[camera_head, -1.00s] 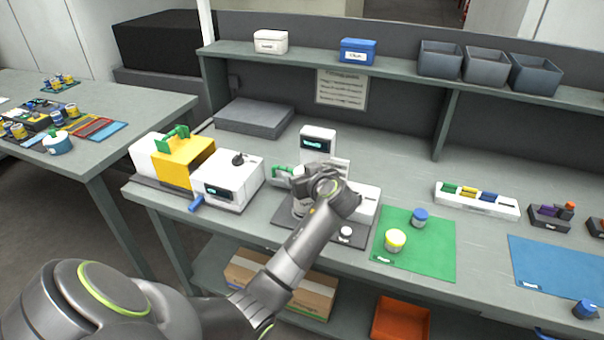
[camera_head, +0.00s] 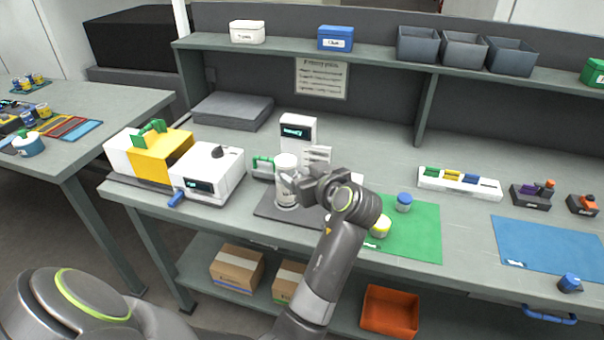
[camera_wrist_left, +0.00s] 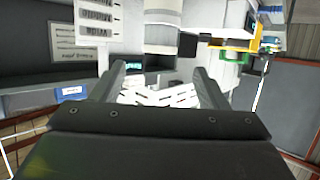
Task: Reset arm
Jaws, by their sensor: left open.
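My left gripper (camera_head: 289,186) is over the bench, its fingers pointing left beside a white cylindrical container (camera_head: 286,170). The container stands upright on the dark base of a white device with a small display (camera_head: 298,128). In the left wrist view the open fingers (camera_wrist_left: 160,85) have nothing between them, and the white container (camera_wrist_left: 161,30) shows beyond, at the top. Whether a fingertip touches the container is hard to tell in the head view. My right gripper is not in view.
A yellow and white machine (camera_head: 165,158) with a blue handle stands left. On the right lie a green mat (camera_head: 415,235) with two small jars, a white rack (camera_head: 458,183) and a blue mat (camera_head: 550,250). A shelf (camera_head: 390,58) with bins runs behind.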

